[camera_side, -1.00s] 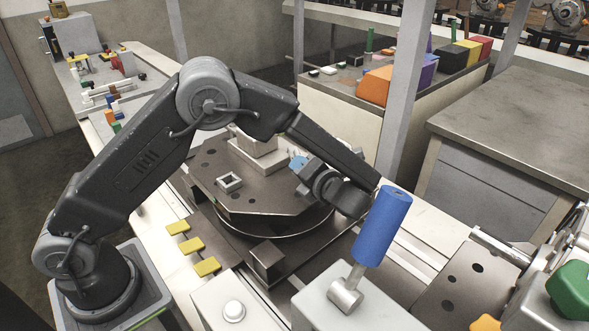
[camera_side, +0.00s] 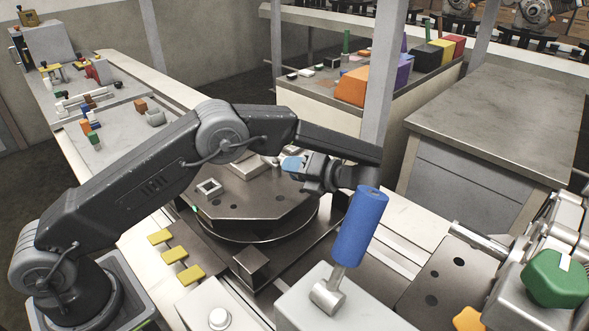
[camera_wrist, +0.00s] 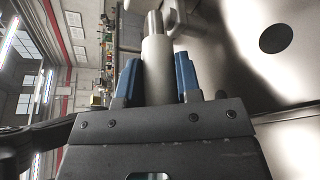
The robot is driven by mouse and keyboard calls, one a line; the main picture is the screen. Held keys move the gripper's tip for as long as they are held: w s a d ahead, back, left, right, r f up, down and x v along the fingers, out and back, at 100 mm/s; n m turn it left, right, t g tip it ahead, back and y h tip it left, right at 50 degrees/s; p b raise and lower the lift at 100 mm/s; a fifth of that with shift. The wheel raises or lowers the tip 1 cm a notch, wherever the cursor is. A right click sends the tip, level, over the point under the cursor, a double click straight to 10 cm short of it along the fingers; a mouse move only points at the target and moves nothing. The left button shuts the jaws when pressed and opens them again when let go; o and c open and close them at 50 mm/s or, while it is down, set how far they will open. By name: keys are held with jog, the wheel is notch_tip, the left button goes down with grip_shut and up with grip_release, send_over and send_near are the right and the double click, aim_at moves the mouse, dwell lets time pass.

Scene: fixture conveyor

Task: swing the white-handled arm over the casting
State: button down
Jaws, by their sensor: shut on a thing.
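My gripper (camera_side: 292,164), with blue fingers, is over the right part of the dark round fixture plate (camera_side: 235,208) in the side view. In the wrist view my gripper (camera_wrist: 157,80) is shut on a pale cylindrical handle (camera_wrist: 157,65), with a finger on each side. A metal rod (camera_wrist: 153,22) extends from the handle's far end. In the side view the handle is hidden by the gripper. A pale grey block (camera_side: 250,167), possibly the casting, sits on the plate left of my gripper; my arm partly covers it.
A blue-handled lever (camera_side: 360,225) stands tilted in front of my wrist, on a grey block. Three yellow tabs (camera_side: 175,253) lie left of the plate. A green knob (camera_side: 555,278) is far right.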

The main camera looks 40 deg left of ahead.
jog(key=c, duration=0.8)
grip_release()
jog(key=shift+r, duration=0.1)
jog(key=shift+o, duration=1.1)
jog(key=r, duration=0.2)
jog(key=a+r, duration=0.1)
jog(key=r, duration=0.2)
jog(key=shift+s, duration=0.15)
jog(key=s+a+r, duration=0.1)
jog(key=a+r, duration=0.1)
jog(key=a, duration=0.1)
jog(key=s+a+r, duration=0.2)
jog(key=a, duration=0.1)
jog(key=s+a+r, duration=0.1)
jog(key=a+r, duration=0.1)
jog(key=a, duration=0.1)
jog(key=shift+s+a, duration=0.35)
jog(key=shift+c, duration=1.1)
